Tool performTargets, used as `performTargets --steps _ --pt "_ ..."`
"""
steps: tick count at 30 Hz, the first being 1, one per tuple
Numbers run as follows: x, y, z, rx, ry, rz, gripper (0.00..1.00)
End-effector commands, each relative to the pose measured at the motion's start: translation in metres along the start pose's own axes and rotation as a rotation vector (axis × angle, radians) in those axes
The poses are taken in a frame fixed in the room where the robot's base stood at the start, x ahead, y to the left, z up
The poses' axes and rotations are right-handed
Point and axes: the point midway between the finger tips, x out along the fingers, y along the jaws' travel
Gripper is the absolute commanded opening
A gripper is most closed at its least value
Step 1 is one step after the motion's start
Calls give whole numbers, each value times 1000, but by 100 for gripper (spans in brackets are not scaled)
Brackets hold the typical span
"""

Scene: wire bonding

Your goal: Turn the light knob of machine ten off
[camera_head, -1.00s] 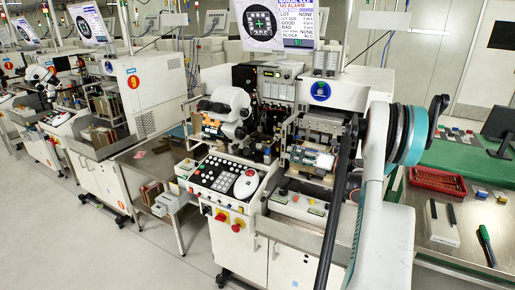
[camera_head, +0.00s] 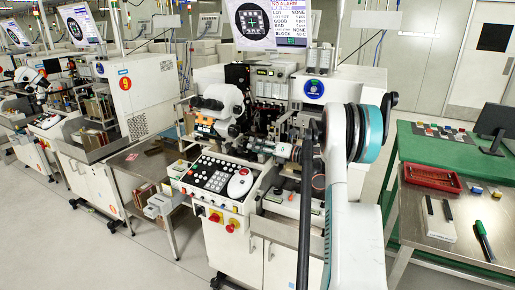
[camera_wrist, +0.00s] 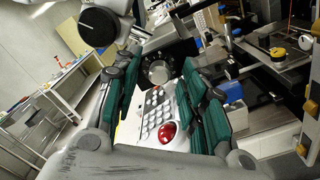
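The machine in front of me carries a round blue label (camera_head: 313,89); its number is not legible. Its control panel (camera_head: 215,178) has many white keys and a red trackball (camera_head: 239,173), which also shows in the wrist view (camera_wrist: 168,132). My gripper (camera_wrist: 160,80) is open and empty, its green-padded fingers apart. A round silver-and-black knob-like part (camera_wrist: 157,71) shows between and beyond the fingertips; I cannot tell if it is the light knob. In the head view my gripper (camera_head: 258,147) lies sideways above the panel's back edge, right of the white microscope (camera_head: 218,102).
The machine marked nine (camera_head: 125,83) stands to the left. Grey floor is free in front at left.

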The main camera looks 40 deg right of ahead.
Motion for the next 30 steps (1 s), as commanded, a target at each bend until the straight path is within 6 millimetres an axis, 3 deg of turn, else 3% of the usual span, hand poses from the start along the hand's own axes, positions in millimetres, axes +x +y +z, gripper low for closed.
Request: performTargets --steps 6,12,22,30 --pt "0 0 0 0 0 0 39" --pt "0 0 0 0 0 0 0" --pt "0 0 0 -16 0 0 0" --pt "0 0 0 -139 1 0 0"
